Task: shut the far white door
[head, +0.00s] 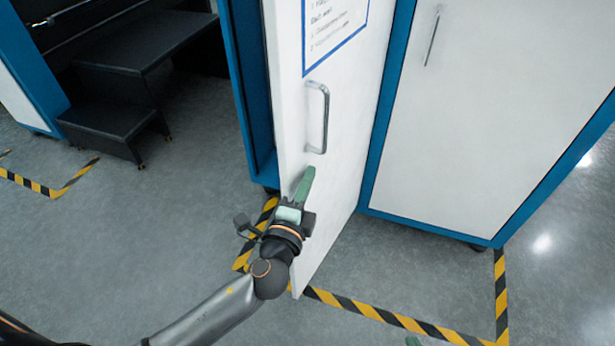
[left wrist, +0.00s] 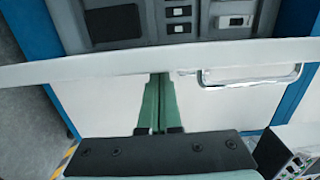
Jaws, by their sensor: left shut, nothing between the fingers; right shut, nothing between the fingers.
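The far white door (head: 340,190) stands ajar from the blue-framed cabinet, with its free edge towards me. Its metal handle (head: 320,118) is a vertical bar above my gripper, and it also shows in the left wrist view (left wrist: 250,80). My left gripper (head: 305,180) is shut and empty, with its green fingers at the door's face near the free edge, below the handle. I cannot tell whether they touch it. The fingertips also show in the left wrist view (left wrist: 159,82). Only a green tip of my right gripper (head: 412,341) shows at the bottom edge.
A second white door (head: 480,110) to the right lies flush in its blue frame. Dark steps (head: 110,115) stand at the upper left. Yellow-black tape (head: 370,310) marks the floor around the cabinet. A control panel (left wrist: 170,22) shows beyond the door.

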